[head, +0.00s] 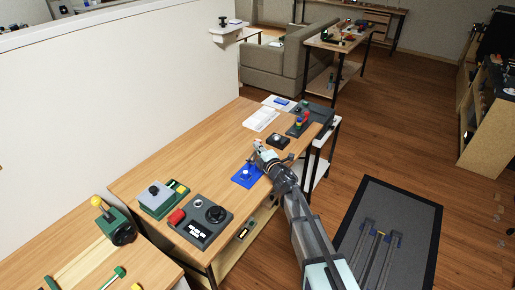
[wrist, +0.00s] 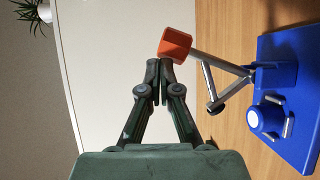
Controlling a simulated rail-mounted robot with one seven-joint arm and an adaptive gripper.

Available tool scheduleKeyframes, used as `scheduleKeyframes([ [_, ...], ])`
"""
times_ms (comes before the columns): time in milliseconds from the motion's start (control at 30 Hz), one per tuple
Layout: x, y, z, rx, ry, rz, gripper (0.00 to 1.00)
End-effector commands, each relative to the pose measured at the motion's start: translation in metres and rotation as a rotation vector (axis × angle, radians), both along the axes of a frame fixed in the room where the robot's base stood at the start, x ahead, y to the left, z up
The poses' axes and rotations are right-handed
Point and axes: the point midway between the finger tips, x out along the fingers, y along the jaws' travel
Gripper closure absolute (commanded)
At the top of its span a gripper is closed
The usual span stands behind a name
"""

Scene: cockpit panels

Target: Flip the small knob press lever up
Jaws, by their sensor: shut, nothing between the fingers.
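The small knob press lever is a blue base (wrist: 290,75) with a grey rod (wrist: 220,62) ending in an orange knob (wrist: 175,44). In the wrist view the rod leans out from the base and the knob lies just past my fingertips. A white-topped blue cylinder (wrist: 266,118) sits on the same base. In the head view the blue base (head: 243,179) lies on the wooden table, partly under my gripper (head: 258,150). My gripper (wrist: 160,64) is shut and empty, its tips touching or very close to the knob; I cannot tell which.
A dark panel with a red knob (head: 176,217) and a grey-green box (head: 160,201) stand to the left on the table (head: 150,170). A black square device (head: 278,141) and a white tray (head: 262,119) lie beyond. A white wall (head: 110,100) borders the table's far side.

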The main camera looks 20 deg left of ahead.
Motion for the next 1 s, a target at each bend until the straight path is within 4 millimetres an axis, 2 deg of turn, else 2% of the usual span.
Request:
scheduleKeyframes([
  [300,0.015,-0.004,-0.001,0.001,0.000,0.000,1.00],
  [1000,0.018,-0.006,-0.001,0.000,0.000,-0.004,1.00],
])
